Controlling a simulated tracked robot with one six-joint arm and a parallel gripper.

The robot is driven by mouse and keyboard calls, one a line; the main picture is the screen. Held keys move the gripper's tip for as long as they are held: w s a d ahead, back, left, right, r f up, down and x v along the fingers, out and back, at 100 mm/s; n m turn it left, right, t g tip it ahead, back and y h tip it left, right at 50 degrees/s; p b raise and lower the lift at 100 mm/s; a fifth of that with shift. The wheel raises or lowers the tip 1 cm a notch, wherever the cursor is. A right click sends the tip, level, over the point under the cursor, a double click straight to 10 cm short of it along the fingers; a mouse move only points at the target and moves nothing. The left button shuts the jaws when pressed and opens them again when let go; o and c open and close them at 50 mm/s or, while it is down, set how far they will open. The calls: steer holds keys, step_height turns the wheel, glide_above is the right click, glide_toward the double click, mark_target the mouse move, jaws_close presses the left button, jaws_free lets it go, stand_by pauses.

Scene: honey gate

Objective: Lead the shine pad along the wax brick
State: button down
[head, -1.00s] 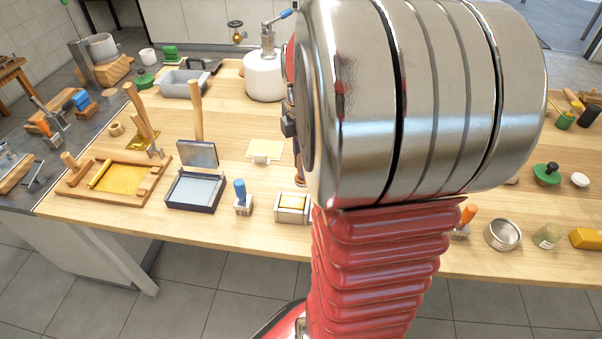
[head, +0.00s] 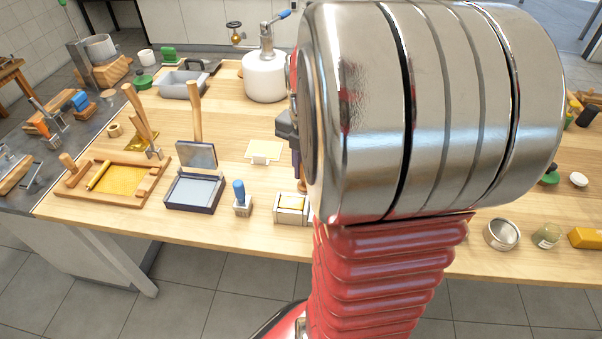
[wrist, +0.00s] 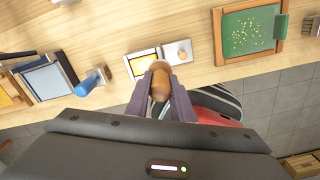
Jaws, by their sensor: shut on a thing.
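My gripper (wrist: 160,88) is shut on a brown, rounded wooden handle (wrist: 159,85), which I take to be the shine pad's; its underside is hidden. In the head view the handle (head: 302,186) shows just left of my arm. A pale tray with a yellow block, seemingly the wax brick (wrist: 145,62), lies directly beyond the handle in the wrist view. In the head view the yellow block (head: 292,204) sits in this tray near the front table edge, partly hidden by my arm. I cannot tell whether the pad touches the block.
A blue-handled tool (head: 240,196) and an open dark-framed box (head: 195,192) stand left of the tray. A green board in a wooden frame (wrist: 250,32) lies to its right in the wrist view. A white canister (head: 265,76) stands behind.

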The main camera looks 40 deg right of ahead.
steer(key=shift+f, duration=0.5)
step_height(320, 180, down, 3)
steer(key=w+a, duration=0.1)
steer(key=w, duration=0.1)
steer(key=w+a, duration=0.2)
steer(key=shift+w+a, duration=0.25)
steer(key=shift+w, duration=0.05)
steer(key=shift+w+a, duration=0.5)
steer(key=shift+w, duration=0.2)
steer(key=shift+f, duration=0.75)
